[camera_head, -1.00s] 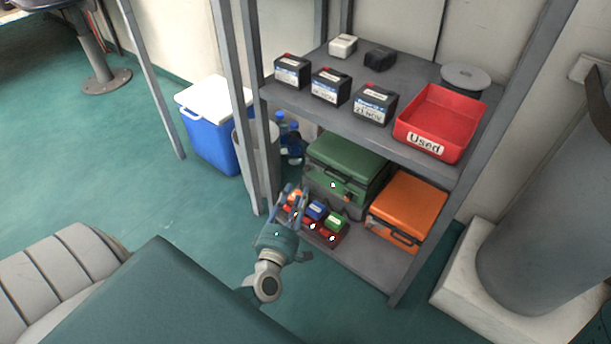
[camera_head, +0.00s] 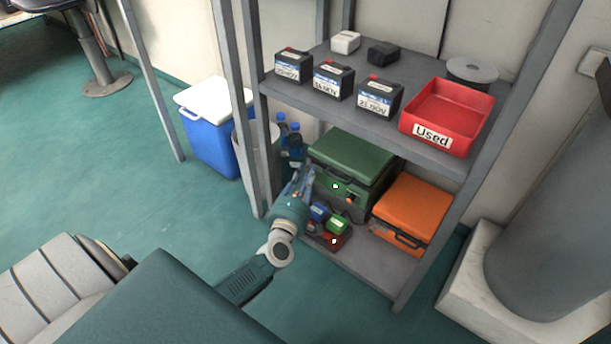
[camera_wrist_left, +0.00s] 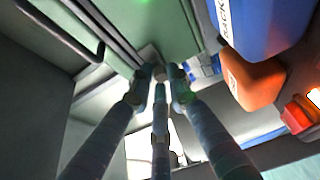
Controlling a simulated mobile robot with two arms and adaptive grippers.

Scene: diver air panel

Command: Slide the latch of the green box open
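The green box (camera_head: 352,157) sits on the lower shelf, its lid down and a dark handle on its front. In the left wrist view the green box (camera_wrist_left: 150,22) fills the top middle. My left gripper (camera_head: 304,172) reaches in at the box's left front corner. In the left wrist view its three fingers (camera_wrist_left: 160,73) converge with tips close together, by a small pale grey piece (camera_wrist_left: 148,54) at the box's edge. I cannot tell whether that piece is the latch, or whether the tips touch or grip it. My right gripper is out of view.
An orange case (camera_head: 412,208) stands to the right on the same shelf. A shelf post (camera_head: 248,110) rises on the left. The upper shelf (camera_head: 330,112) hangs above the green box.

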